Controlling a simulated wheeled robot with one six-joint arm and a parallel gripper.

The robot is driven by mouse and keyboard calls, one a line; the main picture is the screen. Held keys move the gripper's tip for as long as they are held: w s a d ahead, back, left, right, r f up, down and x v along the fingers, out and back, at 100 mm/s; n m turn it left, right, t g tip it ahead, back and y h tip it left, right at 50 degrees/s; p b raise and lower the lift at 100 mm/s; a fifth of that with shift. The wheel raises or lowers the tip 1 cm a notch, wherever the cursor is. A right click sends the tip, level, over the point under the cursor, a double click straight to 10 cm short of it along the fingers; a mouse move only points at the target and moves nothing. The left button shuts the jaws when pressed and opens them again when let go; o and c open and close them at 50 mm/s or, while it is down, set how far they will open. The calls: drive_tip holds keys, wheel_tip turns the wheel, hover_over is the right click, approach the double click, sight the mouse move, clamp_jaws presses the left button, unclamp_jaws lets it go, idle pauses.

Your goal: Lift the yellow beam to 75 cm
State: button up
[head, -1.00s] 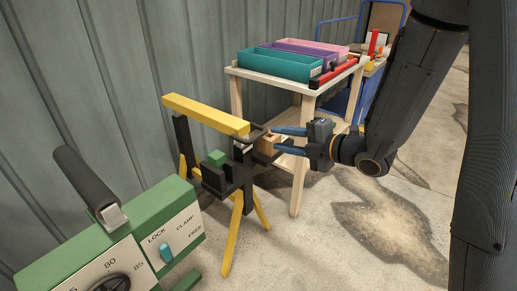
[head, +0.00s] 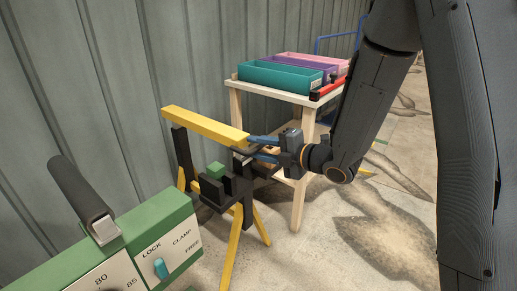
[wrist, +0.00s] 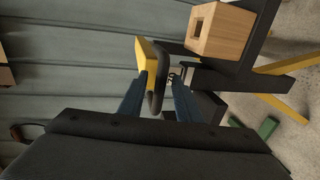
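The yellow beam (head: 203,124) lies across a stand with black uprights (head: 183,155) and yellow legs (head: 231,246). Its end also shows in the wrist view (wrist: 148,52). A black loop handle (wrist: 158,92) is at the beam's near end. My gripper (head: 250,147) is at that end, and its two blue fingers (wrist: 158,95) are apart on either side of the handle. I see a gap beside the handle, so it does not look gripped. A green panel (head: 150,245) at lower left has numbers and a turquoise switch (head: 161,268) by LOCK, CLAMP and FREE.
A wooden block (wrist: 218,32) is beside the handle. A wooden table (head: 312,103) with coloured bins (head: 280,76) stands behind my gripper. A corrugated wall (head: 130,80) runs along the left. Floor is open at right.

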clamp_jaws()
wheel_tip(320, 180, up, 6)
drive_tip(key=p, duration=0.4)
drive_tip(key=shift+r, duration=0.25)
unclamp_jaws()
drive_tip(key=shift+f, duration=0.1)
